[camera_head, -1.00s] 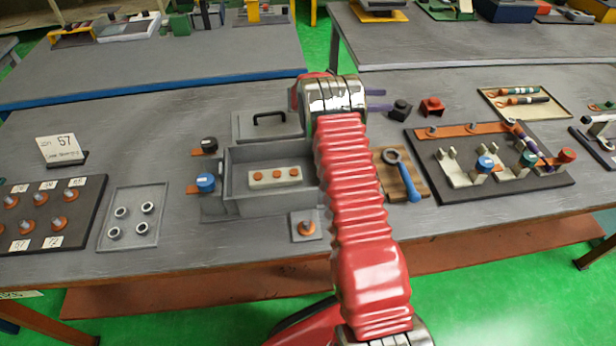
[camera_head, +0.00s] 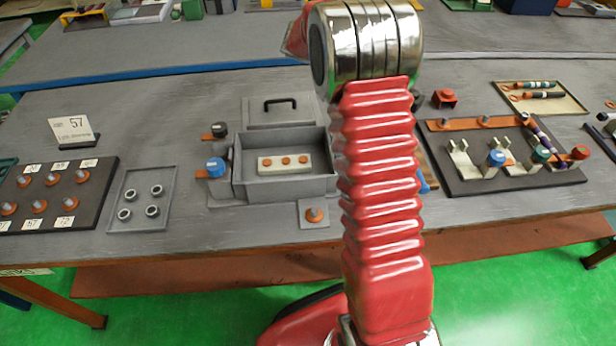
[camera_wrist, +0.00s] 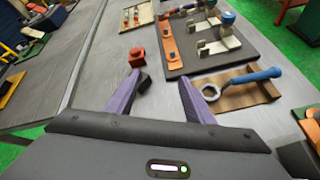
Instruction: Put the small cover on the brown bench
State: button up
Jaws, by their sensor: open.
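A flat grey cover (camera_head: 283,117) with a black handle lies on the grey work table behind an open grey box; it is the likeliest small cover. My gripper (camera_wrist: 155,98) shows in the wrist view with its two purple fingers apart and nothing held between them. It points over the table near a small black block (camera_wrist: 143,80) and a red block (camera_wrist: 137,57), well to the right of the cover. In the head view my arm hides the gripper.
The grey box (camera_head: 287,188) holds a pale block with copper discs. A blue-handled ring tool (camera_wrist: 240,80) lies on a brown board (camera_wrist: 262,92). A dark fixture plate (camera_head: 500,177) stands at right. A shallow tray with rings (camera_head: 127,226) is at left.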

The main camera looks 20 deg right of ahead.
jog(key=s+a+r+m+t+y, duration=0.2)
jog(key=s+a+m+t+y, duration=0.2)
jog(key=s+a, duration=0.9)
jog(key=s+a+r+m+t+y, duration=0.3)
jog(key=s+a+m+t+y, duration=0.2)
jog(key=s+a, duration=0.8)
jog(key=shift+s+a+r+m+y, duration=0.25)
jog(key=shift+a+y, duration=1.05)
jog(key=shift+a, duration=2.45)
jog(key=shift+f, duration=0.1)
